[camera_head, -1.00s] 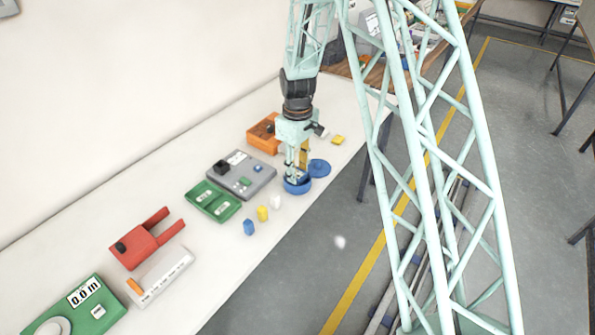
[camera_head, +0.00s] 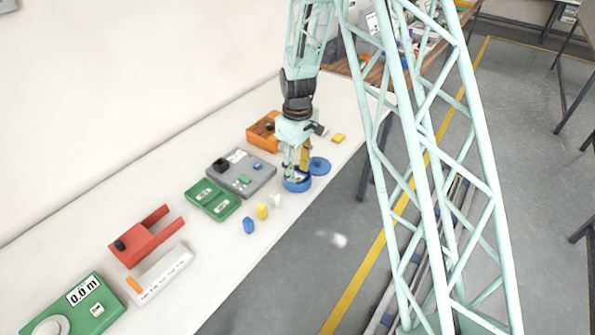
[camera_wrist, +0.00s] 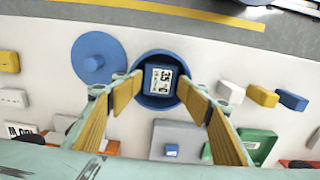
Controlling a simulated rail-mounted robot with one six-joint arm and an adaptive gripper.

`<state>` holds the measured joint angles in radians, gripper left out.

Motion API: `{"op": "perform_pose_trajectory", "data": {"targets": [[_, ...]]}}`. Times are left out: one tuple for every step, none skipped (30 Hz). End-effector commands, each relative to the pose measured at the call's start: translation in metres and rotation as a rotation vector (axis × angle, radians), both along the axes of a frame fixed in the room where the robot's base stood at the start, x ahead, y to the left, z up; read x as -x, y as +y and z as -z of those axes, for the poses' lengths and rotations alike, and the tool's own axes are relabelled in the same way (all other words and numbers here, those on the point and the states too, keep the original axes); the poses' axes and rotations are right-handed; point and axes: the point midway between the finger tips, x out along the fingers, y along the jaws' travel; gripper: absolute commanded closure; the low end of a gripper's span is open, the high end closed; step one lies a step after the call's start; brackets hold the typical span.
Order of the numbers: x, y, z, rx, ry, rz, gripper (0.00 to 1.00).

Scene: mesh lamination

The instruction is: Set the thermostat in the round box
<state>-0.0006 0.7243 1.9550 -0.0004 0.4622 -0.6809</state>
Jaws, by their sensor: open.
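The blue round box (camera_wrist: 146,97) stands open on the bench; it also shows in the head view (camera_head: 297,187). The thermostat (camera_wrist: 161,78), a small blue block with a white display, lies inside the box in the wrist view. The display shows digits, seemingly 35 and °C. My gripper (camera_wrist: 158,87) is open, with one yellow-padded finger on each side above the box, apart from the thermostat. In the head view my gripper (camera_head: 297,174) is low over the box and hides part of it. The round blue lid (camera_wrist: 98,59) lies flat beside the box.
A grey panel (camera_wrist: 180,136) and a green tray (camera_wrist: 262,142) lie near the box. Small yellow, blue and white blocks (camera_wrist: 231,92) stand to its right in the wrist view. The bench edge (camera_wrist: 200,36) runs close to the box and lid.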

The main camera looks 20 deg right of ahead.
Motion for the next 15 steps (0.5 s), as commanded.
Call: {"op": "perform_pose_trajectory", "data": {"targets": [[0.0,0.0,0.0,0.0,0.0,0.0,0.55],[0.0,0.0,0.0,0.0,0.0,0.0,0.55],[0.0,0.0,0.0,0.0,0.0,0.0,0.55],[0.0,0.0,-0.001,0.0,0.0,0.0,0.55],[0.0,0.0,-0.001,0.0,0.0,0.0,0.55],[0.0,0.0,-0.002,0.0,0.0,0.0,0.55],[0.0,0.0,-0.002,0.0,0.0,0.0,0.55],[0.0,0.0,-0.003,0.0,0.0,0.0,0.55],[0.0,0.0,-0.004,0.0,0.0,0.0,0.55],[0.0,0.0,-0.006,0.0,0.0,0.0,0.55],[0.0,0.0,-0.007,0.0,0.0,0.0,0.55],[0.0,0.0,-0.009,0.0,0.0,0.0,0.55],[0.0,0.0,-0.01,-0.001,-0.001,0.0,0.55],[0.0,0.0,-0.012,-0.001,-0.001,0.0,0.55],[0.0,0.0,-0.015,-0.001,-0.001,0.0,0.55]]}}
